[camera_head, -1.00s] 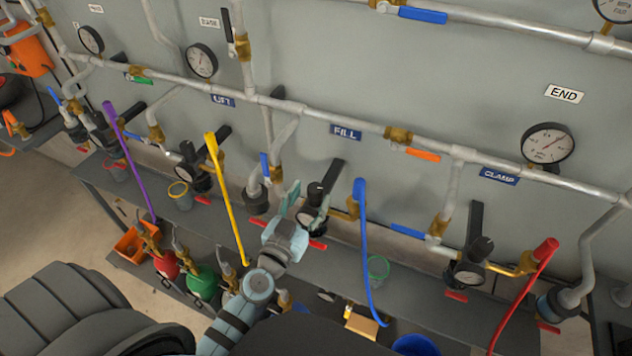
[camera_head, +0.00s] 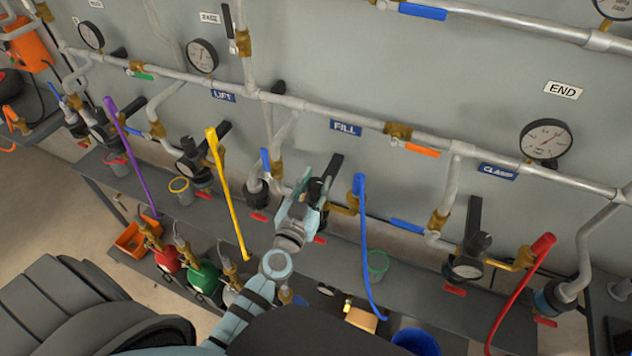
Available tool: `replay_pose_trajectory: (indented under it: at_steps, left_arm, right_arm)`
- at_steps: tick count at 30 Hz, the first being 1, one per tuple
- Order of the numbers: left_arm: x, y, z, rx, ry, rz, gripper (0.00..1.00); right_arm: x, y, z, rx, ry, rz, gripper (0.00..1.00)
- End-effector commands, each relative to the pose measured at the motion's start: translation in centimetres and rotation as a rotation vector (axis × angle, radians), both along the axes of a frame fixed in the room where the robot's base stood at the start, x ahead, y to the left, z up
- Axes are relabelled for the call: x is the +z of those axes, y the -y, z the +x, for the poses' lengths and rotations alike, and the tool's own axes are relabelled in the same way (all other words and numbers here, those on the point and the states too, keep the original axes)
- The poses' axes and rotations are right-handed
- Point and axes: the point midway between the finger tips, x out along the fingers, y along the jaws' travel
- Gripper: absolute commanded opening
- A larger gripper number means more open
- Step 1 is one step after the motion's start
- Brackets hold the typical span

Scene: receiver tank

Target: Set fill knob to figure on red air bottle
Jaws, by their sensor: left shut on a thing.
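The fill regulator with its black knob (camera_head: 318,187) stands under the blue FILL sign (camera_head: 346,128) on the pipe wall. My left gripper (camera_head: 308,192) is at this knob, with its fingers around it and shut on it. The gripper hides most of the regulator body and its gauge face. A red air bottle (camera_head: 167,261) stands on the lower shelf at the left; any figure on it is too small to read. My right gripper is not in view.
A blue hose (camera_head: 364,250) hangs just right of the fill regulator, and a yellow hose (camera_head: 228,200) hangs to its left. The grey shelf (camera_head: 410,283) runs below. A red hose (camera_head: 520,290) hangs at the far right by the clamp regulator (camera_head: 468,262).

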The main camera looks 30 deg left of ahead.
Motion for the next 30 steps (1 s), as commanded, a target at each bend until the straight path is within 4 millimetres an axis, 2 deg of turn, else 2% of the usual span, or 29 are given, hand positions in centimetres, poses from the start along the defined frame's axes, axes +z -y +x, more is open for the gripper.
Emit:
replay_pose_trajectory:
  at_steps: [2, 10, 11, 14, 23, 26, 30]
  left_arm:
    - [0.2, 0.1, -0.1, 0.045, -0.003, -0.001, 0.03]
    - [0.1, 0.1, -0.1, 0.059, -0.001, 0.000, 0.03]
    - [0.1, 0.1, -0.1, 0.059, -0.001, 0.000, 0.35]
    - [0.1, 0.1, -0.1, 0.059, -0.001, 0.000, 0.51]
    - [0.1, 0.1, -0.2, 0.060, -0.001, 0.000, 0.52]
    - [0.0, 0.3, -1.3, 0.060, -0.002, 0.001, 0.52]
    - [0.0, 0.8, -4.3, 0.061, -0.003, 0.001, 0.52]
  right_arm:
    - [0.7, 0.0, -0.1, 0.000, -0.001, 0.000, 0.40]
    - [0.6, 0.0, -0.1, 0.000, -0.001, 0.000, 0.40]
    - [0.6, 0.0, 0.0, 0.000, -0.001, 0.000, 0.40]
    - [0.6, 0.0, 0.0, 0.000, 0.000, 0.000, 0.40]
    - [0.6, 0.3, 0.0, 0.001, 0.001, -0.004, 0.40]
    - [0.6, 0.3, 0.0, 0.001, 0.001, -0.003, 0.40]
    - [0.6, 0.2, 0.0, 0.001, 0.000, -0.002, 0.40]
